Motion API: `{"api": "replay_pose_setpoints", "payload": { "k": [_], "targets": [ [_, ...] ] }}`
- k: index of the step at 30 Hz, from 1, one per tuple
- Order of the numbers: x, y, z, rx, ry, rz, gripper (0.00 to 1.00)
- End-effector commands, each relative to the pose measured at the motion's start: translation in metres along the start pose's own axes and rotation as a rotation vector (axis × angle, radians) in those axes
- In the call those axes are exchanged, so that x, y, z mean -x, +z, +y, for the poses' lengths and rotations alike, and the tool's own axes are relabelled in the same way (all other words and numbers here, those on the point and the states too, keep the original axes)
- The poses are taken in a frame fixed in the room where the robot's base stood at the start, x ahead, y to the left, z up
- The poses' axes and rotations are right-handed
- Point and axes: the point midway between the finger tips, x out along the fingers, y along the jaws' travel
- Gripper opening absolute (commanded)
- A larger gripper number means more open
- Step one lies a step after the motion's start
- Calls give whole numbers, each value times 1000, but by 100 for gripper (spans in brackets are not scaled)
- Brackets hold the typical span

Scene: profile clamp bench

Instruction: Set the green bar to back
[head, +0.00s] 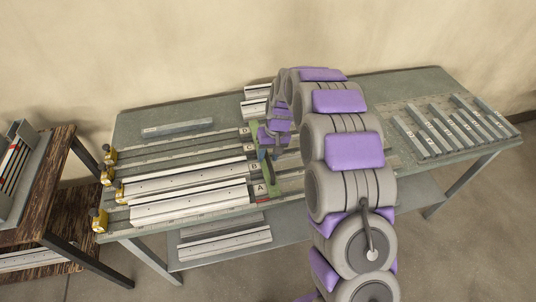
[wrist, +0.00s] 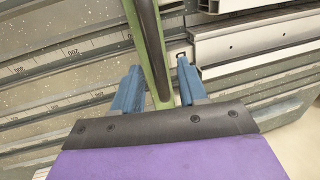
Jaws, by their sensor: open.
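The green bar (head: 270,182) runs across the rails of the bench, near the labels A, B and C. Its middle is partly hidden by my gripper and arm in the head view. In the wrist view the green bar (wrist: 148,45) runs from the top edge down between my blue fingers. My gripper (wrist: 158,64) is open, with one finger on each side of the bar. A gap shows beside the bar, and I cannot tell whether either finger touches it. In the head view my gripper (head: 262,154) is small, above the bar.
Silver profiles (head: 190,205) lie in the rails left of the bar, with yellow end pieces (head: 100,220) at their left ends. A loose grey profile (head: 178,128) lies behind them. A slotted rack (head: 450,125) fills the bench's right end. A brown shelf (head: 45,190) stands at left.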

Motion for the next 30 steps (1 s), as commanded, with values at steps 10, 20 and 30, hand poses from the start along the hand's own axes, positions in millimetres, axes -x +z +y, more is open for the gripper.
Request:
{"api": "replay_pose_setpoints", "payload": {
  "k": [10,20,30],
  "targets": [
    [0,0,-1,0,1,-1,29],
    [0,0,-1,0,1,-1,0],
    [0,0,-2,0,1,-1,0]
  ]
}}
